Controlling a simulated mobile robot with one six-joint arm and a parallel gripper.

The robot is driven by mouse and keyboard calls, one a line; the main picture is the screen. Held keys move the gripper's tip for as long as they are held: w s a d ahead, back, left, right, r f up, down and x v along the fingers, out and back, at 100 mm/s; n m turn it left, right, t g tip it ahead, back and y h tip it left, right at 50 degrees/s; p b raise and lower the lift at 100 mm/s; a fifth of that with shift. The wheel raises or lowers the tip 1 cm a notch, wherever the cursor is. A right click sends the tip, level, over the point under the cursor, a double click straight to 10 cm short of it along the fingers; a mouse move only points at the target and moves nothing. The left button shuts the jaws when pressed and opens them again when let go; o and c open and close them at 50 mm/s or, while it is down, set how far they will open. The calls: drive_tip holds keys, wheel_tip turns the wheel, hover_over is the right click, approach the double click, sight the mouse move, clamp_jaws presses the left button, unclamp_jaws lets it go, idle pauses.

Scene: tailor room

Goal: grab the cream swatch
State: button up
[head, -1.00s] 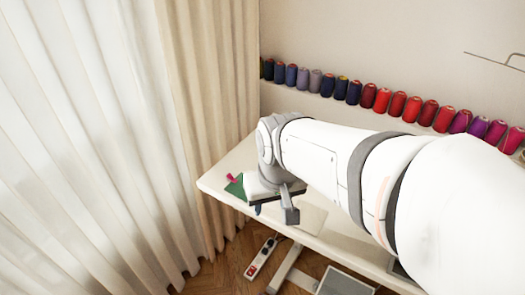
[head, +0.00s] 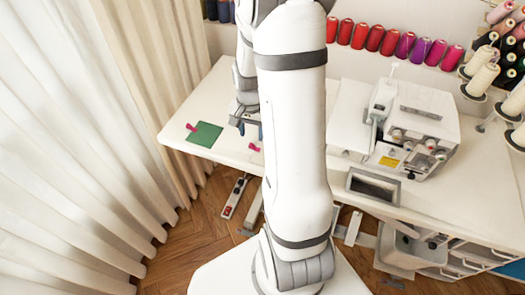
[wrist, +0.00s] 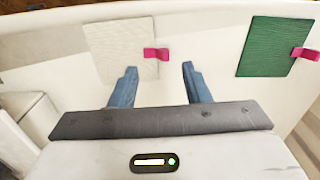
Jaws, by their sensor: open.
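The cream swatch (wrist: 118,42) lies flat on the white table, in the upper middle of the wrist view. A pink clip (wrist: 157,54) sits on its right edge. My gripper (wrist: 158,70) is open and empty. Its blue fingers point toward the swatch; the left fingertip overlaps the swatch's lower part in the picture and the pink clip shows between the fingertips. In the head view my gripper (head: 245,124) is over the table's left part, with a pink clip (head: 254,147) just in front. The cream swatch barely stands out from the tabletop there.
A green swatch (wrist: 272,46) with its own pink clip (wrist: 304,54) lies to the right in the wrist view. In the head view, a sewing machine (head: 415,125) stands right of my arm, thread spools (head: 375,40) line the back, and a curtain (head: 60,150) hangs left.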

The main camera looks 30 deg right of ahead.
sight(252, 145)
drive_tip(key=f, duration=0.5)
drive_tip(key=shift+w+d+f+p, duration=0.1)
drive_tip(key=shift+w+f+p, duration=0.1)
drive_tip(key=shift+f+p, duration=0.15)
drive_tip(key=shift+r, duration=0.1)
clamp_jaws()
